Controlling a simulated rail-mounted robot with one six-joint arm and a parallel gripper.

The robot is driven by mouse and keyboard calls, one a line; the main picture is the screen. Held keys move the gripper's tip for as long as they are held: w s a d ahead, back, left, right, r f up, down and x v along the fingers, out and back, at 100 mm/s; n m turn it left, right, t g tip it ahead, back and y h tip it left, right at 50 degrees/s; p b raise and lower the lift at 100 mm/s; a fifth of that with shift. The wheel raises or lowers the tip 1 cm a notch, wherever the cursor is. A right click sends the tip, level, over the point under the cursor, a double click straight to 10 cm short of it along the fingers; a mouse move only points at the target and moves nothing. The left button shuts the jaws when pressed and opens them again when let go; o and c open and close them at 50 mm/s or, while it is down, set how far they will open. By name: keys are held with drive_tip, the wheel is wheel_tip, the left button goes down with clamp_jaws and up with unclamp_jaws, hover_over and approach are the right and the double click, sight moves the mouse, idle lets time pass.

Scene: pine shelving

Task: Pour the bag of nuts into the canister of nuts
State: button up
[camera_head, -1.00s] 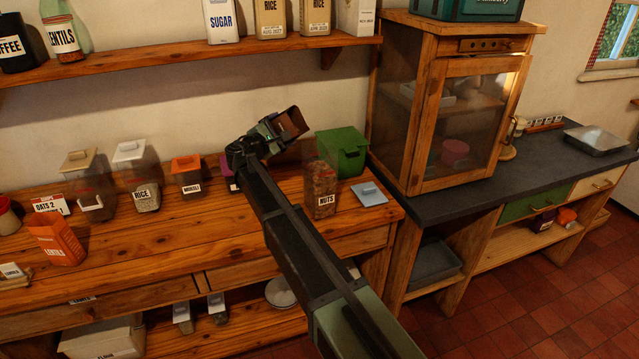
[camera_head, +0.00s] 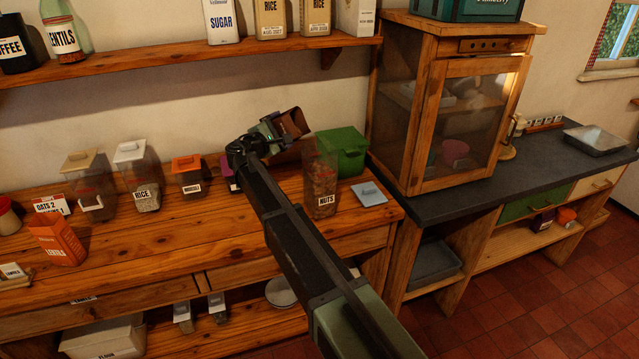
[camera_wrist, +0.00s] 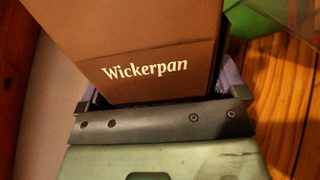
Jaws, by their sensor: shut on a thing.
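The nuts canister (camera_head: 320,184) is a clear container labelled NUTS, standing upright and open on the wooden bench. It looks well filled with brown nuts. A grey-blue lid (camera_head: 369,193) lies flat on the bench to its right. My gripper (camera_head: 275,130) is shut on a brown bag (camera_head: 295,121), held tilted above the bench, up and left of the canister. In the wrist view the bag (camera_wrist: 146,50) reads "Wickerpan" and fills the space between the jaws. The bag's mouth and contents are hidden. I see no nuts falling.
A green bin (camera_head: 342,150) stands behind the canister. Lidded jars, including rice (camera_head: 143,180) and one with an orange lid (camera_head: 188,175), stand to the left, with an orange lentil bag (camera_head: 58,240). A shelf (camera_head: 200,56) runs above. A glass-fronted cabinet (camera_head: 455,120) stands right.

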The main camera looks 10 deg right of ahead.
drive_tip(key=shift+s+d+r+m, duration=0.1)
drive_tip(key=shift+r+m, duration=0.2)
drive_tip(key=shift+m, duration=0.1)
idle(0.5)
drive_tip(key=shift+r+p, duration=0.1)
drive_tip(key=shift+p, duration=0.2)
drive_tip(key=shift+s+d+r+m, duration=0.1)
drive_tip(key=shift+m, duration=0.2)
drive_tip(key=shift+r+p, duration=0.2)
drive_tip(key=shift+p, duration=0.1)
drive_tip(key=shift+s+d+m, duration=0.1)
drive_tip(key=shift+m, duration=0.3)
drive_tip(key=shift+r, duration=0.2)
drive_tip(key=shift+s+d+r+m+p, duration=0.1)
drive_tip(key=shift+r+m+p, duration=0.05)
drive_tip(key=shift+m+p, duration=0.2)
idle(0.3)
